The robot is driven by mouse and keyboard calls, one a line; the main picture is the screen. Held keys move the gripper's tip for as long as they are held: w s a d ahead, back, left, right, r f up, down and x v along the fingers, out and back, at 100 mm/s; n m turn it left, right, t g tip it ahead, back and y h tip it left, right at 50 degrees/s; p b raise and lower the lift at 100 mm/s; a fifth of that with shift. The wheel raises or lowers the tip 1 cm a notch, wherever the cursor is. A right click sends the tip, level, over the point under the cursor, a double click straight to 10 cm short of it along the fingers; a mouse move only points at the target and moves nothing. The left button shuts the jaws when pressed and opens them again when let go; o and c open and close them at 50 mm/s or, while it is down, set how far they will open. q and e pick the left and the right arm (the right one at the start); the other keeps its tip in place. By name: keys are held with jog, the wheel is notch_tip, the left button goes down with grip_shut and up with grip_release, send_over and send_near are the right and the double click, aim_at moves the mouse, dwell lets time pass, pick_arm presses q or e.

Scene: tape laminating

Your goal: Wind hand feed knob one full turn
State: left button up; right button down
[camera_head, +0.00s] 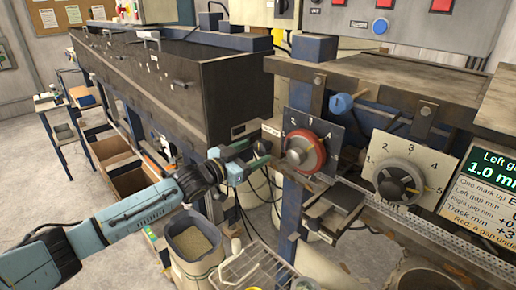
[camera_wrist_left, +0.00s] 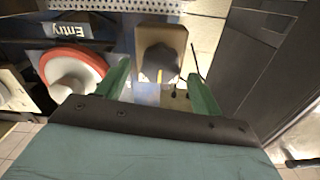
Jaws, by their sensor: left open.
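My left gripper (camera_head: 256,158) reaches in from the left, beside the machine's front. Its two green fingers are apart in the left wrist view (camera_wrist_left: 160,90), with nothing seen clamped between them. A red-rimmed dial (camera_head: 303,153) on a numbered plate is just right of the gripper; it also shows at left in the wrist view (camera_wrist_left: 76,78). A blue knob (camera_head: 342,103) on a rod is above right of it. A grey dial (camera_head: 400,180) is further right. Beyond the fingers is a dark shape (camera_wrist_left: 158,62) in a tan surround. No label shows which is the hand feed knob.
A long dark trough (camera_head: 210,85) stands behind the gripper. A display screen (camera_head: 480,200) is at the right edge. An "Entry" label (camera_wrist_left: 66,29) is beside the red-rimmed dial.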

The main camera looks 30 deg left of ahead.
pick_arm(q)
jog(key=shift+x, duration=1.4)
jog(key=c, duration=1)
jog(key=shift+m, duration=0.4)
